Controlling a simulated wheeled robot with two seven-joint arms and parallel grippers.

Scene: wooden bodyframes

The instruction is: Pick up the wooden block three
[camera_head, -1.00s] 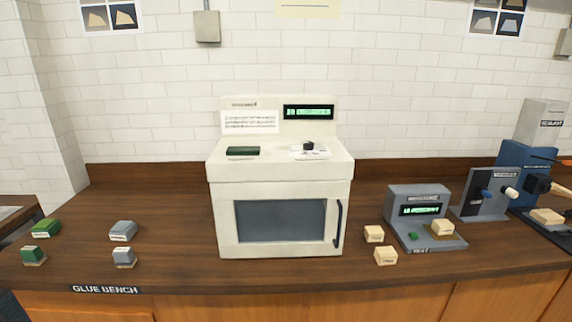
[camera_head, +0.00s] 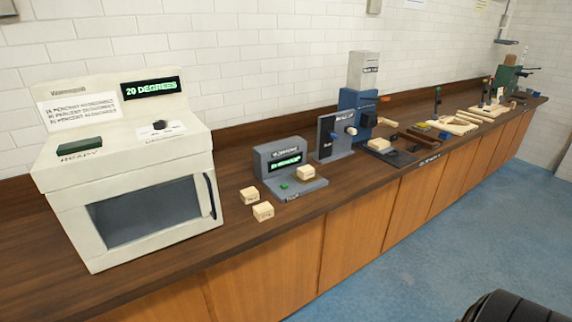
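Two small pale wooden blocks sit on the bench right of the white oven, a rear one (camera_head: 250,195) and a front one (camera_head: 263,211). A third pale block (camera_head: 306,172) rests on the grey meter (camera_head: 272,164), and another (camera_head: 378,145) lies on the dark base of the blue machine. The blocks carry small labels too blurred to read, so I cannot tell which is block three. Neither gripper is in view.
The white oven (camera_head: 150,228) has its door shut and its display reads 20 degrees. The blue machine (camera_head: 357,107) stands beyond the meter. More tools and wooden parts (camera_head: 455,124) line the long bench. Blue floor (camera_head: 450,230) is open in front.

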